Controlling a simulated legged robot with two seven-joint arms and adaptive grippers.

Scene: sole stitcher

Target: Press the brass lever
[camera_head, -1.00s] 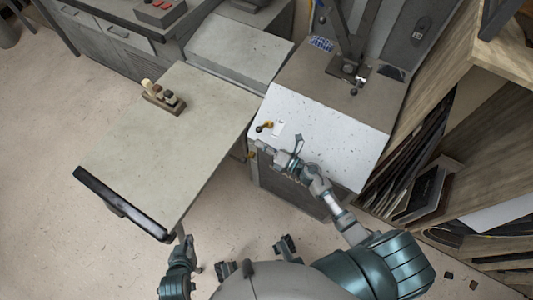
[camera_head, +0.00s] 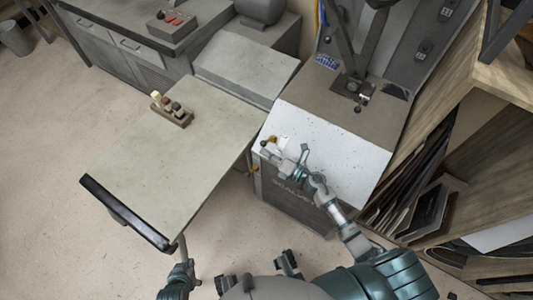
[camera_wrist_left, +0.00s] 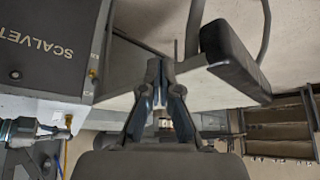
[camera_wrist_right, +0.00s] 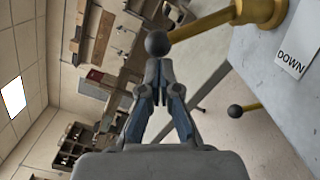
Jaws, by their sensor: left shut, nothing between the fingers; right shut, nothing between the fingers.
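The brass lever (camera_wrist_right: 205,25) has a black ball knob and a round brass base on the pale sloped panel, beside a "DOWN" label (camera_wrist_right: 292,50). In the head view the lever (camera_head: 271,140) is at the panel's left edge. My right gripper (camera_wrist_right: 158,75) is shut and empty, its tips right at the black knob; I cannot tell whether they touch. In the head view my right gripper (camera_head: 270,152) partly covers the lever area. My left gripper (camera_wrist_left: 160,80) is shut and empty, low near the table's front edge; it also shows in the head view (camera_head: 184,266).
A second brass lever with a black knob (camera_wrist_right: 236,111) sticks out from the machine's side. The grey table (camera_head: 165,165) holds a small wooden tool (camera_head: 172,110). The machine body (camera_wrist_left: 50,50) bears lettering. A wooden shelf (camera_head: 470,150) stands at right.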

